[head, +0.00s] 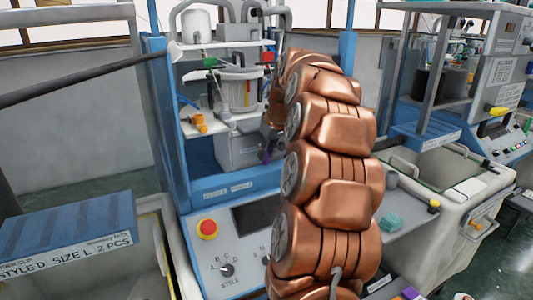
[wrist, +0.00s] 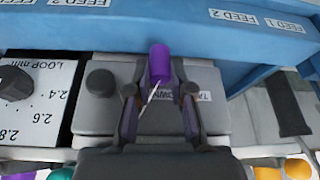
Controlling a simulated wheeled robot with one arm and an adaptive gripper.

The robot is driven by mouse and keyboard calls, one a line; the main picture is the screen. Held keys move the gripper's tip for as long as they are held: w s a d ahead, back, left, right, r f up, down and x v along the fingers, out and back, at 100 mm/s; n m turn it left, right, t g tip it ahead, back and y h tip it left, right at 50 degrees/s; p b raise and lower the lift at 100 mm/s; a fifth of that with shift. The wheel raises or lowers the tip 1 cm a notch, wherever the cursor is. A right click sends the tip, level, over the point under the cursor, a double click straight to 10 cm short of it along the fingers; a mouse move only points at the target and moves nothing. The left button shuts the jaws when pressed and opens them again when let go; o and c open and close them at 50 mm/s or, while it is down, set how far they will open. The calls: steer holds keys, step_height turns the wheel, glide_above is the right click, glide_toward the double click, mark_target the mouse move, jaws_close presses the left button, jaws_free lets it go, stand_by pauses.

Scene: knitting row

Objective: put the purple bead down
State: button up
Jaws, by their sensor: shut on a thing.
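The purple bead (wrist: 160,62) is a small cylinder at the upper middle of the wrist view. My gripper (wrist: 160,88) is shut on it, with a finger on either side. The bead's far end sticks out past the fingertips, over or against a grey machine block (wrist: 108,112) near the blue frame. I cannot tell whether the bead touches a surface. In the head view my copper arm hides most of the gripper, and only a bit of purple shows left of the arm, by the grey machine.
A blue beam (wrist: 150,25) with feed labels crosses close ahead. A black knob (wrist: 14,84) and loop scale are at left. In the head view, the blue machine frame (head: 166,130) stands left of my arm, above a panel with a red button (head: 207,228).

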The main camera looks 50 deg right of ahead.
steer(key=shift+f, duration=0.6)
steer(key=shift+f, duration=0.25)
steer(key=o, duration=0.7)
steer(key=shift+o, duration=0.2)
steer(key=shift+r, duration=0.15)
steer(key=shift+r, duration=0.2)
steer(key=b+v, duration=0.2)
steer(key=v, duration=0.9)
steer(key=shift+s+r+b, duration=0.2)
steer(key=shift+r+b, duration=0.1)
steer(key=shift+a, duration=0.1)
steer(key=shift+a, duration=0.1)
